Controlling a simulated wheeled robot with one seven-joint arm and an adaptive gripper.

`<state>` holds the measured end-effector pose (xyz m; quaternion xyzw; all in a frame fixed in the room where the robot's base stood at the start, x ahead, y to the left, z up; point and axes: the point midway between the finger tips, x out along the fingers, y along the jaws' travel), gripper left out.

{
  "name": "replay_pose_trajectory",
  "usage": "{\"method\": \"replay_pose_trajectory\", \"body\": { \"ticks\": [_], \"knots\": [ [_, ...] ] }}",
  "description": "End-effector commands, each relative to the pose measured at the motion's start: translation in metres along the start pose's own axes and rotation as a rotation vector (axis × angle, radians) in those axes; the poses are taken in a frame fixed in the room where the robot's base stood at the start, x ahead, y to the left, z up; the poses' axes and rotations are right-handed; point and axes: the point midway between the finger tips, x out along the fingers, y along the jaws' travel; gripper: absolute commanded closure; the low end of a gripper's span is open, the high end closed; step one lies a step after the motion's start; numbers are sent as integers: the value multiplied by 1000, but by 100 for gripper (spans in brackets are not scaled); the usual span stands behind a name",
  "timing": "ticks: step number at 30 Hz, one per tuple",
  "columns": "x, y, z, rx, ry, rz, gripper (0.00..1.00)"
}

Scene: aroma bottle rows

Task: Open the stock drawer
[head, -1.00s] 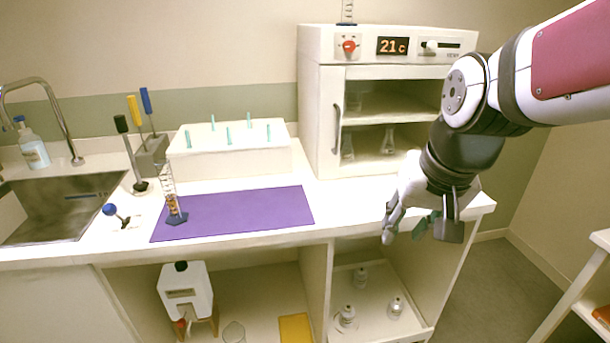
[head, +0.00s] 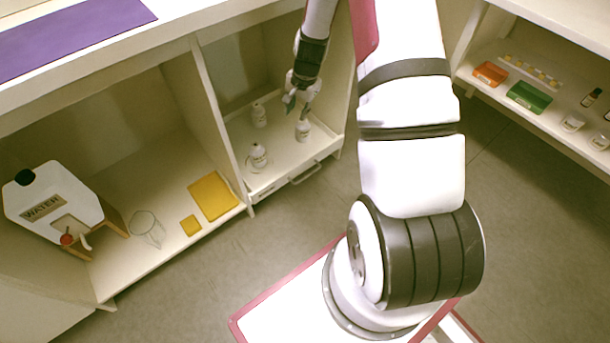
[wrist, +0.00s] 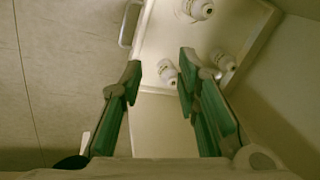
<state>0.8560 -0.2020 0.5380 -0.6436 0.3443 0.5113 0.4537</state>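The stock drawer (head: 282,181) is a low, pale tray at the bottom of the right compartment under the counter. Its front looks flush with the cabinet and carries a bar handle (head: 306,174). The handle also shows at the top of the wrist view (wrist: 128,22). Three small white bottles stand in the drawer: one at the back (head: 259,115), one at front left (head: 257,157), one at right (head: 302,130). My gripper (head: 298,104) is open and empty, pointing down above the drawer near the right bottle, apart from the handle. In the wrist view its green-padded fingers (wrist: 160,65) are spread.
The floor (head: 240,260) before the drawer is clear. A shelf (head: 575,125) with small trays stands at right.

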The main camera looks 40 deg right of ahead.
Motion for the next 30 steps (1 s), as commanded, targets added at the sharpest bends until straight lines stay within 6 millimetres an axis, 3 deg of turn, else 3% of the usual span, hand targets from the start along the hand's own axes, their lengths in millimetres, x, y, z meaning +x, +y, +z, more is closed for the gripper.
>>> {"method": "replay_pose_trajectory", "body": {
  "ticks": [1,3,6,9,12,20,30],
  "knots": [
    [45,18,-3,54,-7,13,70],
    [88,37,-8,121,-8,25,70],
    [140,62,-12,206,-6,39,70],
    [175,82,-13,268,-3,49,70],
    [195,93,-12,304,-1,55,70],
    [219,99,-12,319,2,57,70],
    [284,103,-11,317,1,58,70]
  ]
}}
